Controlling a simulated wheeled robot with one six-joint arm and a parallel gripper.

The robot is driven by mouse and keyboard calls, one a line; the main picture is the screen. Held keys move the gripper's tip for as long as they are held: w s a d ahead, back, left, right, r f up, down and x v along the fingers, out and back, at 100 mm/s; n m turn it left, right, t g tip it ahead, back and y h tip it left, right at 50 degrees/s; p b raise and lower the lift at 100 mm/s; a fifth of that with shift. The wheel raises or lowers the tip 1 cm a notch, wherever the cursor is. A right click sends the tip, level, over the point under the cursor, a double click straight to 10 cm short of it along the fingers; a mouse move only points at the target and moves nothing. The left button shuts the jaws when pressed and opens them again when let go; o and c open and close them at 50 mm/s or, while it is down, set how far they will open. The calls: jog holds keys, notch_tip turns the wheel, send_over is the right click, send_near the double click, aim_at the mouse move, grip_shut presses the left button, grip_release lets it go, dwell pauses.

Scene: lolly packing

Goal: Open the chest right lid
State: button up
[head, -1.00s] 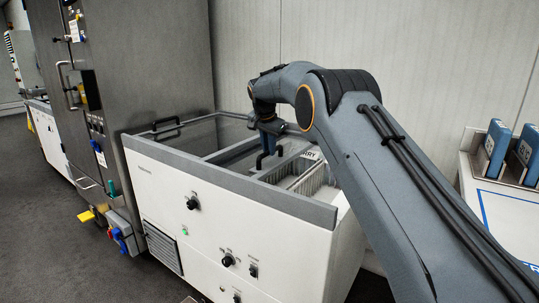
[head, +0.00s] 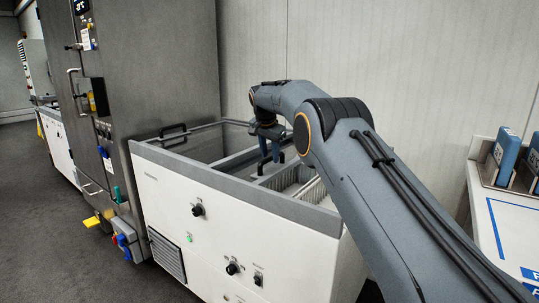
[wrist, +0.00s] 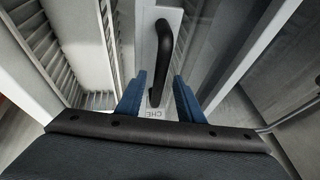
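The white chest (head: 215,215) has a grey rim and lids on top. A black bar handle (wrist: 162,50) stands on a white lid strip (wrist: 151,18) marked with letters starting "CHE", partly covered. This handle also shows dark below my gripper in the head view. My gripper (wrist: 157,95) is open, its two blue fingers on either side of the strip. The handle lies between the finger lines, and I cannot tell whether it touches them. In the head view, my gripper (head: 270,150) is over the right part of the chest. Another black handle (head: 172,130) is at the chest's left end.
White slatted baskets (wrist: 60,40) show inside the chest beside the strip. A tall steel cabinet (head: 165,80) stands against the chest's left end. A pale wall is close behind. A white table (head: 505,215) with blue boxes (head: 507,150) is at right. Floor is clear at left.

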jog(key=v, duration=0.7)
jog(key=shift+r, duration=0.4)
jog(key=shift+s, duration=0.1)
